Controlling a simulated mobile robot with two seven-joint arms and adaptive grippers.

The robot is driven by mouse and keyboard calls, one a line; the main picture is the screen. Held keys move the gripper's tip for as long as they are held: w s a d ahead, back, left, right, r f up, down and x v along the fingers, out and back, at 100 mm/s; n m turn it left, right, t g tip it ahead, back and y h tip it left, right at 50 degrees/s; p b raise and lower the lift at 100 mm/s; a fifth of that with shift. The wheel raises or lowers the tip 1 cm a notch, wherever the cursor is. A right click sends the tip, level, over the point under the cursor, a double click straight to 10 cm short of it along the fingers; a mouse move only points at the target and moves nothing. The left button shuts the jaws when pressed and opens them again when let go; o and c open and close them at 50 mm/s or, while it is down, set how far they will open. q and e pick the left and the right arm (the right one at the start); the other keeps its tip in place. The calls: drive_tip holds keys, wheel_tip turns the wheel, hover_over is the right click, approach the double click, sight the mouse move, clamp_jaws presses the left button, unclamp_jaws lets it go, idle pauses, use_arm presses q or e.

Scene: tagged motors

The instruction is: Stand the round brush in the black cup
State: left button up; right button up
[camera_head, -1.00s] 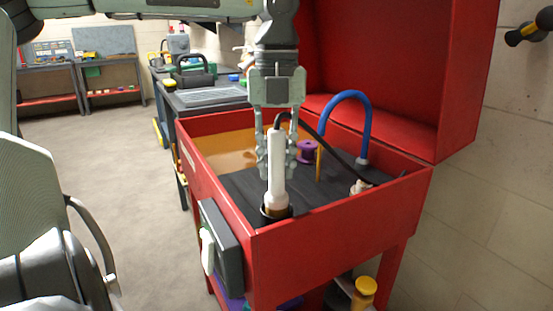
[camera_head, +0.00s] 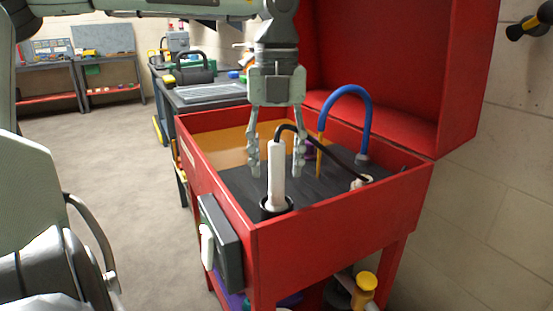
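The round brush (camera_head: 277,172) has a white handle, and a black hose runs from its top to the right. It stands upright in the black cup (camera_head: 266,212) at the near corner of the red washer's basin; its lower end is hidden inside the cup. My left gripper (camera_head: 278,170) points down over the brush. Its fingers are spread on either side of the handle, with visible gaps, and it holds nothing. My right gripper is not in view.
The red washer (camera_head: 322,234) has raised walls and an upright lid (camera_head: 388,70) behind. A blue curved spout (camera_head: 366,122) and a purple spool (camera_head: 309,147) are right of my gripper. Floor at left is clear.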

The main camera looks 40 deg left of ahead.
use_arm(q)
wheel_tip(320, 180, up, 12)
idle(0.6)
drive_tip(key=shift+a, duration=0.1)
idle(0.9)
